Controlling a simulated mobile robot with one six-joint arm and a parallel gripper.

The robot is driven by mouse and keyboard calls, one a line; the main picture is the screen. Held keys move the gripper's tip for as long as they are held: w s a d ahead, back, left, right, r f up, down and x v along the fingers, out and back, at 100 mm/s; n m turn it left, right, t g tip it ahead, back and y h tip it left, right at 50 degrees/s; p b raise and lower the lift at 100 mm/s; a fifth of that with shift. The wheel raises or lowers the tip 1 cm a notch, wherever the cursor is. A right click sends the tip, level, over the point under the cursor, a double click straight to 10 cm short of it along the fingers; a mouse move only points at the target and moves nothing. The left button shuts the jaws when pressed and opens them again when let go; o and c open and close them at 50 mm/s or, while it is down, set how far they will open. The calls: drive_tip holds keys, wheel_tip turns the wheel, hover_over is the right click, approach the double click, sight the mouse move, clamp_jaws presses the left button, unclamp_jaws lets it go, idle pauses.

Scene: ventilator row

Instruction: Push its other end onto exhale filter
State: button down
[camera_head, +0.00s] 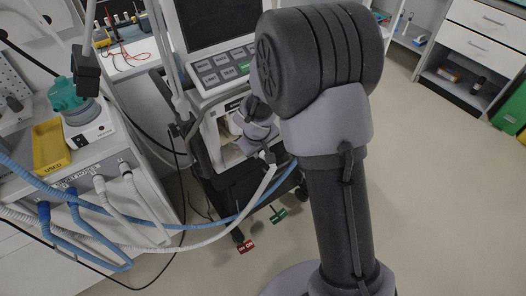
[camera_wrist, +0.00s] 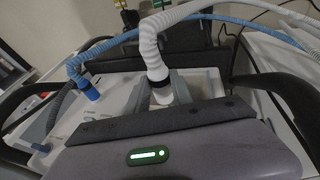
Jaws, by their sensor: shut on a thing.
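My gripper (camera_wrist: 163,90) is shut on the white cuff (camera_wrist: 158,74) at the end of a white corrugated hose (camera_wrist: 150,40), in front of the ventilator. In the head view the white hose (camera_head: 236,221) runs from the ventilator (camera_head: 213,73) down and left to the side cart. I cannot make out the exhale filter; the cuff and fingers cover the spot below them, so I cannot tell whether the cuff touches it. A blue hose (camera_wrist: 120,40) ends in a blue cuff (camera_wrist: 90,90) at the ventilator, left of my gripper.
A side cart at left carries a teal device (camera_head: 68,95), a yellow tray (camera_head: 50,146) marked USED, and hanging hoses (camera_head: 135,190). The blue hose (camera_head: 180,225) crosses beside the white one. Drawers (camera_head: 484,45) stand at far right. The floor (camera_head: 450,200) at right is clear.

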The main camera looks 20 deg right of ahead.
drive_tip(key=shift+w+a+p, duration=0.25)
drive_tip(key=shift+w+a, duration=0.05)
drive_tip(key=shift+w, duration=0.65)
drive_tip(key=shift+w+a+p, duration=0.2)
drive_tip(key=shift+w+a, duration=0.05)
drive_tip(key=shift+w, duration=0.65)
drive_tip(key=shift+w+a+p, duration=0.25)
drive_tip(key=shift+w+p, duration=0.05)
drive_tip(key=shift+w, duration=0.45)
drive_tip(key=shift+w+a+p, duration=0.2)
drive_tip(key=shift+w+p, duration=0.1)
drive_tip(key=shift+w, duration=0.4)
drive_tip(key=c, duration=1)
unclamp_jaws()
drive_tip(key=shift+c, duration=0.2)
